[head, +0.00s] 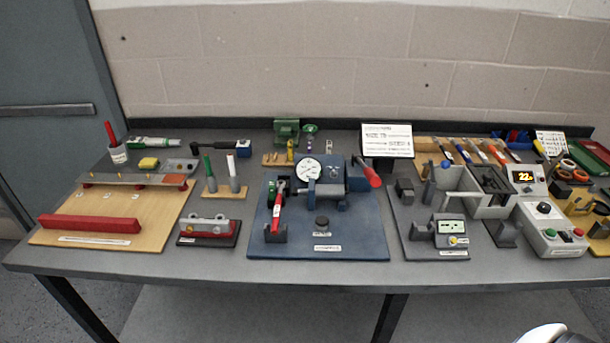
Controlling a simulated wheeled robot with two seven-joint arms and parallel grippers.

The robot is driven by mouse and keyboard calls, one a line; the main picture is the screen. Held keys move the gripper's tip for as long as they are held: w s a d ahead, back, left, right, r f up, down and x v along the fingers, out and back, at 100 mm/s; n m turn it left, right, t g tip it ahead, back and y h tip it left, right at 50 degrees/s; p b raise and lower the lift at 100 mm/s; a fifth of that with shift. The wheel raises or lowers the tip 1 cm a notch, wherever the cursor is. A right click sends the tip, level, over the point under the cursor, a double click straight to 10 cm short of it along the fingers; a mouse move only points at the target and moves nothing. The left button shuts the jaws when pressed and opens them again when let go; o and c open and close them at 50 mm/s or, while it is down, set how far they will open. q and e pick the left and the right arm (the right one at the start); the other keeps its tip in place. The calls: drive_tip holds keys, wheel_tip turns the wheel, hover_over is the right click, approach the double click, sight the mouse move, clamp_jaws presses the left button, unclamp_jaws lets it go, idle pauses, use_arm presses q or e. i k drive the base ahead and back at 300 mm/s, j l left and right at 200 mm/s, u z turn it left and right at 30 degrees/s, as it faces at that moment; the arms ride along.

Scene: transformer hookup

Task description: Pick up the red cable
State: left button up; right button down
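No thing is plainly recognisable as a red cable in the head view. A long red bar (90,224) lies along the front of the wooden board at the left. Neither of my grippers shows; a white rounded part, seemingly mine, shows at the bottom right edge.
The grey table (240,272) is crowded with fixtures. A dial gauge (308,170) and a red-handled lever are on the blue fixture. A meter with a yellow display (524,176) and a button box (549,228) stand right. A narrow front strip is clear.

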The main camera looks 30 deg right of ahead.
sight(276, 212)
drive_tip(key=z, duration=2.55)
drive_tip(key=u, duration=1.7)
drive_tip(key=i+l, duration=0.15)
drive_tip(key=l, duration=0.15)
drive_tip(key=i+l, duration=0.15)
drive_tip(key=l, duration=0.2)
drive_tip(key=i+l, duration=0.1)
drive_tip(key=l, duration=0.2)
drive_tip(key=i+u, duration=0.05)
